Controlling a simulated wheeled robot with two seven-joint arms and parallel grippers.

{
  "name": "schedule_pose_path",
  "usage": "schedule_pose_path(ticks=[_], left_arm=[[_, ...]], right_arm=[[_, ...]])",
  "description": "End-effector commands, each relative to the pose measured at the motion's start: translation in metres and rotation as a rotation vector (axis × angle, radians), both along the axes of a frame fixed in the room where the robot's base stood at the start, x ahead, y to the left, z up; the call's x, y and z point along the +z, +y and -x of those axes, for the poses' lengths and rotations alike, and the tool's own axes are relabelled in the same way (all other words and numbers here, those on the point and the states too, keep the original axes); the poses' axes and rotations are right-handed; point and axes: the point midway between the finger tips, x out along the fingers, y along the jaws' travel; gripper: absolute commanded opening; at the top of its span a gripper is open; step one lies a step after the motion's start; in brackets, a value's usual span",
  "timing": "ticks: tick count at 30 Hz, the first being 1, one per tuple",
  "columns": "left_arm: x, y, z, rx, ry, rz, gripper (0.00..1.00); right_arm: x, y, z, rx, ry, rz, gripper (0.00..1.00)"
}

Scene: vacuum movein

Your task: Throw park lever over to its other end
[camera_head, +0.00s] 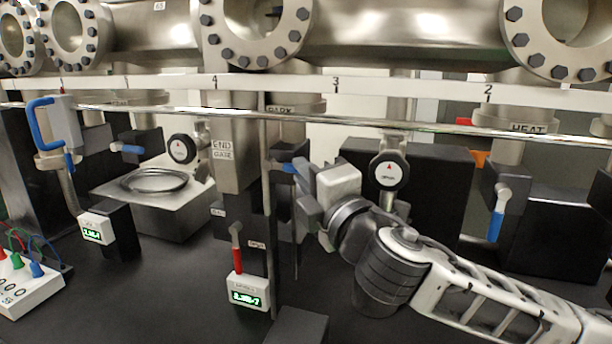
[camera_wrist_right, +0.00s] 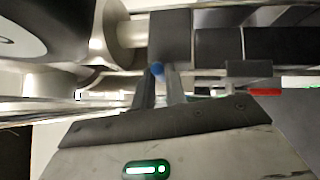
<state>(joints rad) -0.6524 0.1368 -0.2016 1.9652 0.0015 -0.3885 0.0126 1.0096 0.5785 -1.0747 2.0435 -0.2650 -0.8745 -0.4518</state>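The park lever (camera_head: 287,168) has a blue handle and sits below the PARK label (camera_head: 281,110), just left of the middle in the head view. My right gripper (camera_head: 302,187) reaches it from the right. In the wrist view the blue end of the lever (camera_wrist_right: 158,69) lies between the two finger tips of my right gripper (camera_wrist_right: 160,80), which stand close together with the blue filling the gap. The fingers look shut on it. Part of the lever is hidden by the fingers and the dark valve body. My left gripper is not in view.
A dark upright post (camera_head: 268,215) stands close left of my gripper. A round gauge (camera_head: 389,170) is close on the right. A red-handled lever (camera_head: 237,258) is below left, and a blue-handled lever (camera_head: 496,222) hangs at right. A rail (camera_head: 340,120) runs across above.

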Motion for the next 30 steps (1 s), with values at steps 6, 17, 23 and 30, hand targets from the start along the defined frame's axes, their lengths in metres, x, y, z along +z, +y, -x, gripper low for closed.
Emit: schedule_pose_path(ticks=[6, 17, 23, 30], left_arm=[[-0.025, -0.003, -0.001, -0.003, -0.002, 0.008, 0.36], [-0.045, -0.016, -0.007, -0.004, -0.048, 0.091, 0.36], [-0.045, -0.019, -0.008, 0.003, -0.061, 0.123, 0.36], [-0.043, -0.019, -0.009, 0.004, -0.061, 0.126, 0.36]], right_arm=[[-0.015, 0.003, 0.0, 0.005, -0.026, -0.071, 0.0], [-0.029, 0.006, -0.001, 0.005, -0.118, -0.286, 0.0], [-0.027, 0.007, -0.002, 0.004, -0.141, -0.342, 0.0], [-0.024, 0.006, -0.002, 0.003, -0.142, -0.347, 0.0]])
